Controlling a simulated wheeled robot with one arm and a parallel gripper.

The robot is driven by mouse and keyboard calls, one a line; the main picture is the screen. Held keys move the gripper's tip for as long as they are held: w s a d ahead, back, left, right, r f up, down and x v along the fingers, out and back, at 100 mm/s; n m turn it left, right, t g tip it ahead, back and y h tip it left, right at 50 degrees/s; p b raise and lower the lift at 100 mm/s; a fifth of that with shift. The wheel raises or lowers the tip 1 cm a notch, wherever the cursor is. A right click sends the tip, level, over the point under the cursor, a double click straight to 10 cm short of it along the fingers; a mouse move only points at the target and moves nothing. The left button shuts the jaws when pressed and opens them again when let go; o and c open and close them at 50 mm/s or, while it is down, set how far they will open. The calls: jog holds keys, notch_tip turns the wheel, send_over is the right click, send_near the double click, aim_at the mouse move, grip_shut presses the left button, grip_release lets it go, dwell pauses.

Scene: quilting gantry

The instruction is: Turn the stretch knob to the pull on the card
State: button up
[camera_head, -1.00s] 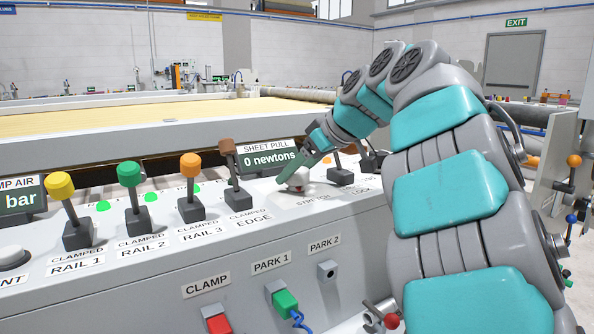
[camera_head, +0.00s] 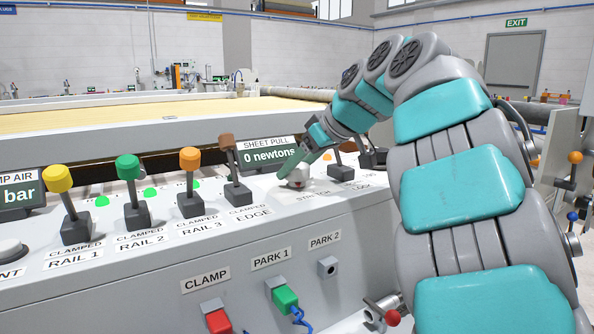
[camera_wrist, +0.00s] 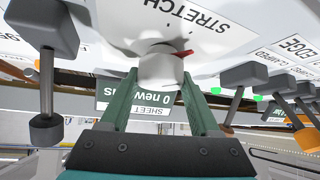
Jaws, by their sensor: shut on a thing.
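The stretch knob (camera_head: 298,179) is a small white knob on the sloping panel, beside the partly hidden STRETCH label; in the wrist view the knob (camera_wrist: 160,68) shows a red pointer mark. My gripper (camera_head: 293,172) reaches down from the right and is shut on the knob; in the wrist view its green fingers (camera_wrist: 160,80) stand on both sides of it. The SHEET PULL display (camera_head: 268,155) reads "0 newtons" just behind. No card with a pull value is legible in these views.
The brown-topped EDGE lever (camera_head: 234,175) stands close left of my gripper, with orange RAIL 3 (camera_head: 190,180), green RAIL 2 (camera_head: 131,185) and yellow RAIL 1 (camera_head: 65,195) levers further left. More levers stand close to the right. CLAMP and PARK plugs are on the front face.

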jog(key=shift+a+f+m+b, duration=0.1)
jog(key=shift+f+m+b, duration=0.15)
jog(key=shift+b, duration=0.35)
jog(key=shift+r+m+t+h+b, duration=0.15)
jog(key=shift+m+t+h+b, duration=0.2)
jog(key=shift+t+h+b, duration=0.05)
jog(key=shift+r+m+t+h, duration=0.15)
jog(key=shift+m+t+h, duration=0.3)
jog(key=shift+m, duration=0.45)
jog(key=m+t+h+p, duration=0.1)
jog(key=m+h+p, duration=0.1)
jog(key=shift+r+m, duration=0.2)
jog(key=shift+m, duration=0.2)
jog(key=shift+f+m+t+h+p, duration=0.1)
jog(key=shift+m+t+h+p, duration=0.15)
jog(key=shift+m+h+p, duration=0.8)
jog(key=shift+m+p, duration=0.25)
jog(key=shift+p, duration=0.1)
jog(key=o, duration=1.4)
jog(key=shift+f, duration=0.15)
jog(key=shift+c, duration=0.2)
